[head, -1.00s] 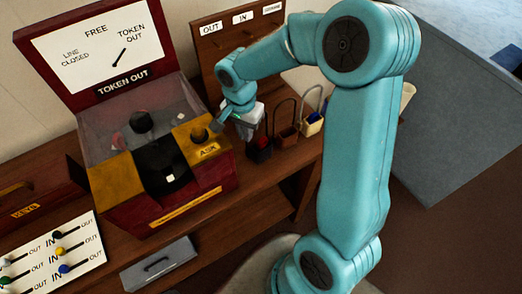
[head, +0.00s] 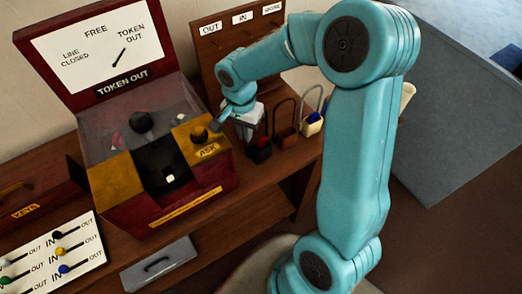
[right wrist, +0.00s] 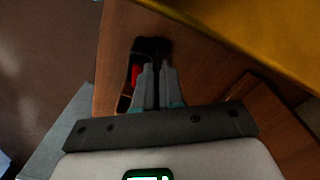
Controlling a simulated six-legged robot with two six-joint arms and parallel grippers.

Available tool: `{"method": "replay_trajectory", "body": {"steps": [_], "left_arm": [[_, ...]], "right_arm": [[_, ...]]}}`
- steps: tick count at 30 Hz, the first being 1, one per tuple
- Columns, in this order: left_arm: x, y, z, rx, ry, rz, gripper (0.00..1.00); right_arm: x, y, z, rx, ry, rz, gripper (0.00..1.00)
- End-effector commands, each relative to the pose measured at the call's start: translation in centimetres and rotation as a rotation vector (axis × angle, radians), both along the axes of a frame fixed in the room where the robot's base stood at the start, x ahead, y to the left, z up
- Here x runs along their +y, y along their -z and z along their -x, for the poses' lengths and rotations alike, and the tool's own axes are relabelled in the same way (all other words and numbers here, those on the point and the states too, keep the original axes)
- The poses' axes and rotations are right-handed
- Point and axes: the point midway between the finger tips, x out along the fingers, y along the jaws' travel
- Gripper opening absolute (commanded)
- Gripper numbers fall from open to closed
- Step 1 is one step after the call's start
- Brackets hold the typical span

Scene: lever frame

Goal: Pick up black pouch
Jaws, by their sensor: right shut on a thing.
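The black pouch (head: 261,150) with a red patch stands on the wooden shelf, right of the red token machine, in the head view. My right gripper (head: 252,136) is directly above and against it, partly hiding its upper part. In the right wrist view my right gripper (right wrist: 157,88) has its fingers close together on the black pouch (right wrist: 150,47), whose red patch shows beside the left finger. My left gripper is not in view.
A brown pouch (head: 286,129) and a cream pouch with blue inside (head: 312,124) stand just right of the black pouch. The token machine (head: 195,185) is close on the left. A signed wooden board (head: 222,60) rises behind.

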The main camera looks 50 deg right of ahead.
Motion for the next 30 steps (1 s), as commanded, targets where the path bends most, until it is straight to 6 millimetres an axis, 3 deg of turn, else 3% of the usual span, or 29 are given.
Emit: {"method": "replay_trajectory", "body": {"steps": [19, 23, 30], "left_arm": [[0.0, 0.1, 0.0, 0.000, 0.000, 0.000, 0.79], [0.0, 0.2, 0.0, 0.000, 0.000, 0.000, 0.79], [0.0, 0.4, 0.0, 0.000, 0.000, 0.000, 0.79]], "right_arm": [[0.1, -0.5, -0.1, -0.002, 0.000, -0.001, 0.00], [0.0, -2.2, -0.1, -0.003, 0.002, -0.001, 0.00], [0.0, -7.9, -0.1, -0.008, 0.000, 0.001, 0.00]]}}
